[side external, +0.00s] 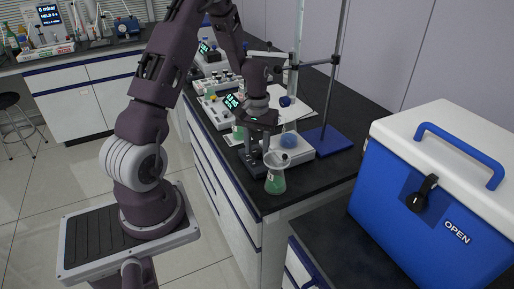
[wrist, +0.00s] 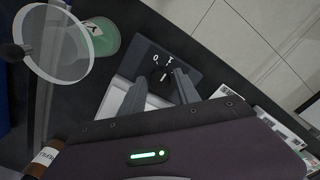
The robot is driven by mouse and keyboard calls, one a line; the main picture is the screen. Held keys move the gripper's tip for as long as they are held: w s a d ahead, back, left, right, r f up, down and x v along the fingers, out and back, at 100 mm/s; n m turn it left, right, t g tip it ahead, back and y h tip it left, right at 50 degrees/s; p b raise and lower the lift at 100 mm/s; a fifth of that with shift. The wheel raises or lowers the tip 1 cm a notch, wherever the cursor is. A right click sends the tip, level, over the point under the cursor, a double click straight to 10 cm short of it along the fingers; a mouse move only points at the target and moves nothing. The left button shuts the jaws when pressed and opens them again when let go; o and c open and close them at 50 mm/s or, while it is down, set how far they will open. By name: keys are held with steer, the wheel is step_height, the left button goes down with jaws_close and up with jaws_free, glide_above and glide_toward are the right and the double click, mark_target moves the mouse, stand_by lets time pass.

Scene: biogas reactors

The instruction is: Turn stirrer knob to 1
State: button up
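The stirrer (side external: 302,153) is a low white unit at the bench's near end. Its dark control panel (wrist: 188,58) fills the middle of the wrist view, with white marks including a 0. The dark stirrer knob (wrist: 160,74) sits on this panel; its exact pointing is too small and dark to tell. My gripper (wrist: 159,78) points down over the panel, its two grey fingers apart on either side of the knob. I cannot tell whether they touch it. In the side view my gripper (side external: 256,146) is above the panel, and the knob is hidden.
A flask with green liquid (side external: 275,183) stands close beside my gripper at the bench edge. A stand with a blue base (side external: 327,140) and rod is behind the stirrer. A blue cool box (side external: 425,215) is at the right.

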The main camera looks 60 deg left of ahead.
mark_target(257, 151)
step_height(257, 151, up, 7)
steer(key=shift+f, duration=0.1)
steer(key=s+d+r+m+t, duration=0.1)
steer(key=d+r+m+t, duration=0.15)
steer(key=d+r, duration=0.7)
steer(key=s+d+r+m+t, duration=0.1)
steer(key=s+d+r+m, duration=0.2)
steer(key=s+d, duration=0.3)
steer(key=s+d+r+m+t, duration=0.2)
steer(key=s+d, duration=0.4)
steer(key=s, duration=0.4)
step_height(257, 151, up, 2)
steer(key=shift+d+r+m, duration=0.25)
steer(key=shift+d+m, duration=0.1)
steer(key=shift+m, duration=0.4)
steer(key=shift+s, duration=0.1)
